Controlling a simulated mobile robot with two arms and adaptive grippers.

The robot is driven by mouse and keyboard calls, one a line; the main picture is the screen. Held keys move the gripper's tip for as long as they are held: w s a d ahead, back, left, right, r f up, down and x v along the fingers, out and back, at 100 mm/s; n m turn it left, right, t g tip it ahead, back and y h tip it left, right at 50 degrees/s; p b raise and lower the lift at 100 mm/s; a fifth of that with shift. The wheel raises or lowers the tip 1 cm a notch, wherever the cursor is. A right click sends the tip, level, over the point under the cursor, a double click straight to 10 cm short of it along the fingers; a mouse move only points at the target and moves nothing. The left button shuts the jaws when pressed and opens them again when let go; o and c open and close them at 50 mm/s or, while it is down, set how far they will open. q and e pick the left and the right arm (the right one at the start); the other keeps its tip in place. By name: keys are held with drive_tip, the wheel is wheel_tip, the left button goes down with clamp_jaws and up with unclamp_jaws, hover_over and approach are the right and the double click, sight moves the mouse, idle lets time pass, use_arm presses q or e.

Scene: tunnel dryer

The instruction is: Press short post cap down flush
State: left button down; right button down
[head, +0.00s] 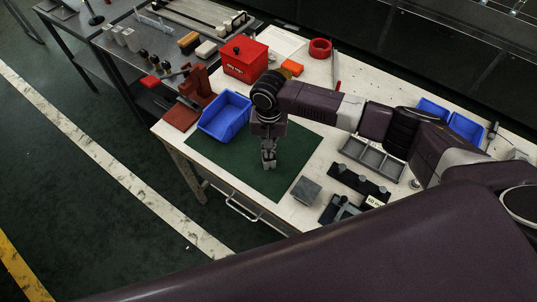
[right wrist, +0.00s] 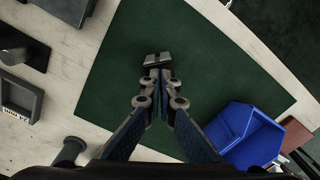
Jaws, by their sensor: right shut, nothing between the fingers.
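My right gripper (head: 269,163) points down over the green mat (head: 232,158) on the workbench. It is shut and empty, and in the right wrist view its fingertips (right wrist: 158,62) are together above the mat (right wrist: 205,45). A dark base (head: 345,178) with several grey round-topped posts (head: 362,178) stands to the right of the mat, apart from the gripper. My left gripper is out of view.
A blue bin (head: 224,118), a red box (head: 245,58) and a red stand (head: 196,92) are at the mat's far side. A grey divided tray (head: 371,158) lies behind the posts. A grey block (head: 305,191) is near the front edge. The mat is mostly clear.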

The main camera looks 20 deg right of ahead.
drive_tip(key=shift+s+f+p, duration=0.15)
drive_tip(key=shift+f+p, duration=0.4)
drive_tip(key=shift+p, duration=1.05)
idle(3.5)
drive_tip(key=shift+r+p, duration=3.15)
drive_tip(key=shift+p, duration=0.5)
drive_tip(key=shift+f, duration=0.1)
